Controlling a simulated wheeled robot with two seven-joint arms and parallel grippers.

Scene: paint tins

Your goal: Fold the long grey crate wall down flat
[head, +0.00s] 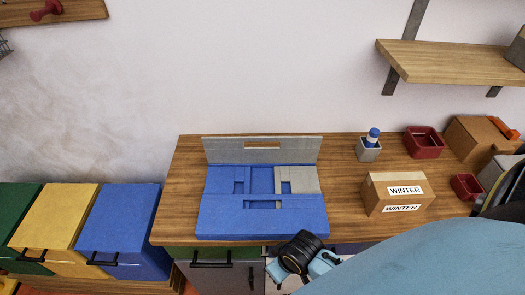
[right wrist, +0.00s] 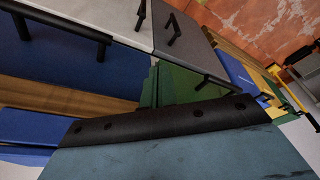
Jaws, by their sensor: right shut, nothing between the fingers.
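The long grey crate wall (head: 225,150) stands upright along the back edge of the folding crate on the wooden worktop, with a handle slot near its top. The crate's blue walls (head: 262,220) lie folded flat in front of it. A short grey piece (head: 305,180) lies flat at the right of the crate. My right gripper (head: 300,252) is low in front of the worktop's front edge, apart from the crate; it is shut and empty, and its fingertips are not clearly visible. The crate's grey wall cannot be made out in the right wrist view. My left gripper is not in view.
A box marked WINTER (head: 398,192) stands right of the crate, with a small grey pot (head: 369,150) and a red bin (head: 424,142) behind. A wooden shelf (head: 450,60) hangs above right. Blue, yellow and green lidded boxes (head: 118,218) stand at left. Worktop between crate and box is clear.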

